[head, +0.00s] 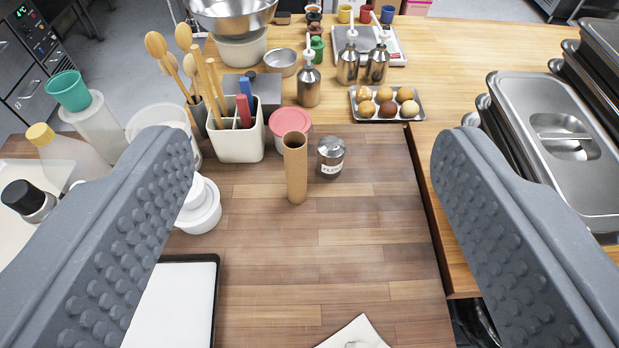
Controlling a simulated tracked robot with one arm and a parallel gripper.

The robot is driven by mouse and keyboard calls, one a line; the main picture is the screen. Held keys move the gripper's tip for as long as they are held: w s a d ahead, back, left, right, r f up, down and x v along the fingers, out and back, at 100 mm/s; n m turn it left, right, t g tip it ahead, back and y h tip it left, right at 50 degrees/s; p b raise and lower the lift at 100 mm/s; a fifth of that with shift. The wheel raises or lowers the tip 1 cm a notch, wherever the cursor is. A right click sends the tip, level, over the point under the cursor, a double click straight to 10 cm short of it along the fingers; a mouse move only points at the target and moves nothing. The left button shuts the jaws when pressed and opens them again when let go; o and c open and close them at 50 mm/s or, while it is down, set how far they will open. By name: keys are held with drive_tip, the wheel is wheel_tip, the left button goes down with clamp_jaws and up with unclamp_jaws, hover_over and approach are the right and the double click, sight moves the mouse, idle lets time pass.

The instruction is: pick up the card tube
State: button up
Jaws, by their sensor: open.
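The card tube (296,170) is a plain brown, open-topped cylinder. It stands upright on the dark wooden board in the middle of the head view. My gripper (315,155) is wide open, with one grey studded finger at the left and one at the right. The tube shows between the fingers, a little left of the middle, and neither finger touches it. Nothing is held. I cannot tell how far beyond the fingertips the tube stands.
White bowls (203,210) stand at the left. The board in front and to the right is mostly clear.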

drive_tip(key=w+f+g+p, duration=0.3)
drive_tip(key=w+f+p, duration=0.1)
drive_tip(key=w, duration=0.7)
drive_tip(key=g+p, duration=0.7)
drive_tip(key=p, duration=0.3)
hover_over(296, 172)
drive_tip(key=s, duration=0.2)
wheel_tip(296, 172, down, 23)
drive_tip(key=shift+y, duration=0.3)
drive_tip(key=shift+p+x, duration=1.5)
drive_tip(key=shift+x, duration=5)
drive_tip(key=shift+r, duration=0.1)
drive_tip(key=c, duration=1.3)
